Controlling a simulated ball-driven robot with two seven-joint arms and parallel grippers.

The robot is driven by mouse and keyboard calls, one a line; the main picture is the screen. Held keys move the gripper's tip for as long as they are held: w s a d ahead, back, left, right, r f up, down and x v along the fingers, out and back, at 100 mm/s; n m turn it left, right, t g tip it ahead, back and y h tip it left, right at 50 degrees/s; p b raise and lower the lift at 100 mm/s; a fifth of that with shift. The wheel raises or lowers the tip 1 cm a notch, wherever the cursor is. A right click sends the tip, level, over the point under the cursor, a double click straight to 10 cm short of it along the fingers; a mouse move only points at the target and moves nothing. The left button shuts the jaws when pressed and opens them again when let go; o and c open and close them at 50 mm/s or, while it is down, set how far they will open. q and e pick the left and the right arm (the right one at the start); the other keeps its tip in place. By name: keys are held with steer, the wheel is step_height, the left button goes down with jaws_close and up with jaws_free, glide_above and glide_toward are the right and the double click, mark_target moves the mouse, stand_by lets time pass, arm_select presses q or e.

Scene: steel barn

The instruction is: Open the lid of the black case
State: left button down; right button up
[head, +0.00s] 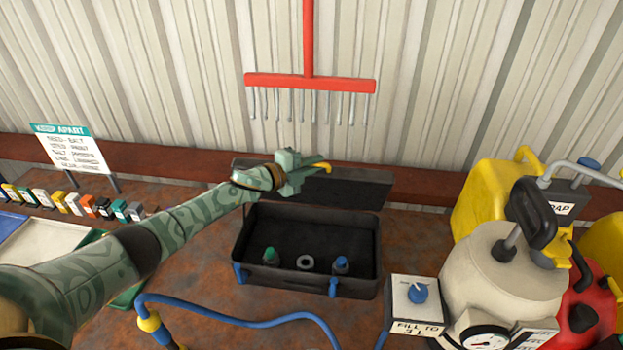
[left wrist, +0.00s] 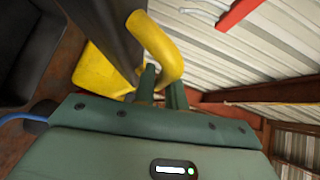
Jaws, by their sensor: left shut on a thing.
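The black case (head: 310,276) sits on the rusty brown surface with its lid (head: 350,190) raised at the back, so its inside is exposed. Inside near the front are a green-topped item, a grey ring (head: 305,262) and a blue-topped item. Blue latches (head: 333,287) show on its front. My left gripper (head: 312,168) is shut on the yellow handle (head: 324,166) at the lid. In the left wrist view the fingers (left wrist: 163,85) meet the curved yellow handle (left wrist: 162,45) beside the dark lid (left wrist: 105,25). My right gripper is not in view.
A red rake (head: 310,83) hangs on the corrugated wall above the lid. A cream tank (head: 500,275) with a gauge, yellow cans (head: 490,195) and a dial box (head: 415,300) crowd the right. A blue hose (head: 240,320) runs in front. Small coloured containers (head: 75,204) line the left.

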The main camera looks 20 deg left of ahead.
arm_select(q)
steer(key=shift+w+a+r, duration=0.15)
steer(key=shift+w+r, duration=0.05)
steer(key=shift+w, duration=0.3)
steer(key=c, duration=1.5)
jaws_free()
steer(key=shift+o, duration=0.2)
steer(key=shift+s, duration=0.1)
